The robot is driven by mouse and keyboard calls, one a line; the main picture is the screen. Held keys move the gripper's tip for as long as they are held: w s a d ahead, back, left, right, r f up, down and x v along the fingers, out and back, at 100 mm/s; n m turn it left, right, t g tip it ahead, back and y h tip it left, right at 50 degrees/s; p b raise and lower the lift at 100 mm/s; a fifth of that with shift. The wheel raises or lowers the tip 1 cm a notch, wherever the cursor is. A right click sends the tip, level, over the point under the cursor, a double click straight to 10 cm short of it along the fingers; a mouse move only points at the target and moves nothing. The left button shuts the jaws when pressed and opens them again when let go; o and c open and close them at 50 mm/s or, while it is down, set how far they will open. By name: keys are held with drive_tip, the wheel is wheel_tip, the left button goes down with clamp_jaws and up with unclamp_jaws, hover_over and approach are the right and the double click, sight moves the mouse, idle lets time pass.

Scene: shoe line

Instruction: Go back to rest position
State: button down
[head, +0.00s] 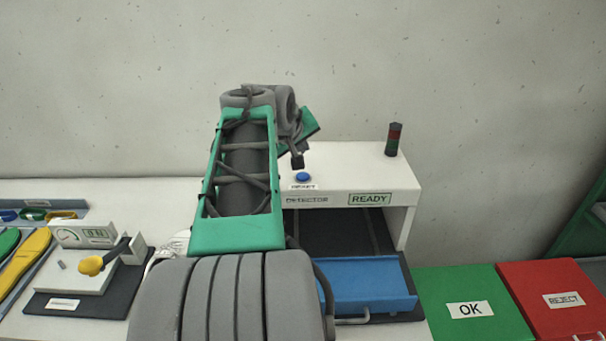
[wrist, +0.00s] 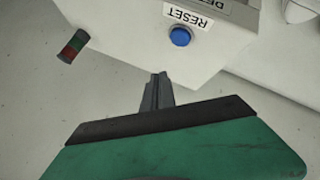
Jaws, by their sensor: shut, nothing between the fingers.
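The gap between fingertips and button is hard to judge. My arm is bent and hides part of the bench and the detector's left side.
A blue tray (head: 365,284) sits at the detector's opening, whose display reads READY. A dark signal light (head: 394,139) stands on top. A gauge fixture (head: 84,238) with a yellow-knobbed lever and colored insoles (head: 25,262) are left. Green OK (head: 465,281) and red REJECT (head: 535,275) surfaces are right.

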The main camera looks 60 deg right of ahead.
drive_tip(key=w+a+f+n+t+y, duration=0.1)
drive_tip(key=w+a+f, duration=0.1)
drive_tip(key=w+a, duration=0.45)
drive_tip(key=w+a+f+n+t+y, duration=0.1)
drive_tip(key=w+a+f+y, duration=0.15)
drive_tip(key=a, duration=0.65)
drive_tip(key=w+a+f+n+t+y, duration=0.1)
drive_tip(key=w+a+f+n, duration=0.15)
drive_tip(key=w+a, duration=0.45)
drive_tip(key=s+a+f+n+y, duration=0.1)
drive_tip(key=a+f, duration=0.3)
drive_tip(key=a, duration=0.8)
drive_tip(key=s+a+f+n+y, duration=0.2)
drive_tip(key=s+a+f+y, duration=0.1)
drive_tip(key=a, duration=1)
drive_tip(key=shift+s+a+f, duration=0.2)
drive_tip(key=shift+s+f, duration=0.5)
drive_tip(key=shift+f, duration=0.05)
drive_tip(key=shift+y, duration=0.25)
